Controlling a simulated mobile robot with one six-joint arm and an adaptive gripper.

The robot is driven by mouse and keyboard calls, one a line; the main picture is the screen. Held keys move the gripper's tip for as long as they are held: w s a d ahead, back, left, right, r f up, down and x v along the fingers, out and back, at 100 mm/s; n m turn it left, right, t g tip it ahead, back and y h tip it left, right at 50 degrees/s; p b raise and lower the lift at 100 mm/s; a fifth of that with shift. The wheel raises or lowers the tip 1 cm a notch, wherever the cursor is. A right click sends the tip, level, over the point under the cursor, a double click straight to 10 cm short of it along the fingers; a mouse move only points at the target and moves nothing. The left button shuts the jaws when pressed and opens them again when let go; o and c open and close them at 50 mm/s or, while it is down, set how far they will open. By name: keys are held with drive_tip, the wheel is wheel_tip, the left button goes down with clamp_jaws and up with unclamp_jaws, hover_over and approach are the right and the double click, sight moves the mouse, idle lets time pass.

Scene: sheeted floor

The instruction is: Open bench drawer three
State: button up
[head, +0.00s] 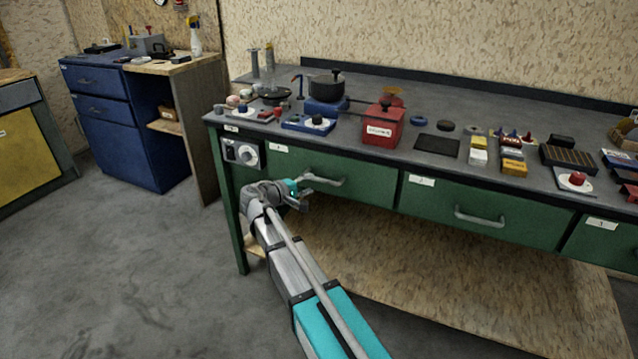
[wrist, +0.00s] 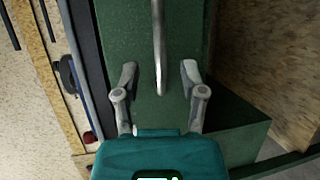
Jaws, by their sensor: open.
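The green bench has a row of green drawers with grey bar handles and small white labels. The left wide drawer (head: 365,182) appears shut; its label is too small to read surely. Its handle (head: 322,181) is just past my gripper (head: 303,194). In the wrist view my gripper (wrist: 160,78) is open, with one finger on each side of the handle (wrist: 158,45). The handle reaches between the fingertips; I cannot tell if they touch it. The green drawer front (wrist: 125,40) lies behind it. The middle drawer (head: 520,222) and right drawer (head: 600,245) also appear shut.
The bench top holds a red box (head: 380,130), a black pot (head: 326,86) and many small items. A wooden shelf (head: 420,270) lies low under the drawers. A blue cabinet (head: 125,130) stands at left. Grey floor (head: 120,260) is clear in front.

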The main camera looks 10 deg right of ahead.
sight(320, 181)
drive_tip(key=shift+b+x, duration=0.45)
drive_tip(key=shift+x, duration=2.5)
clamp_jaws()
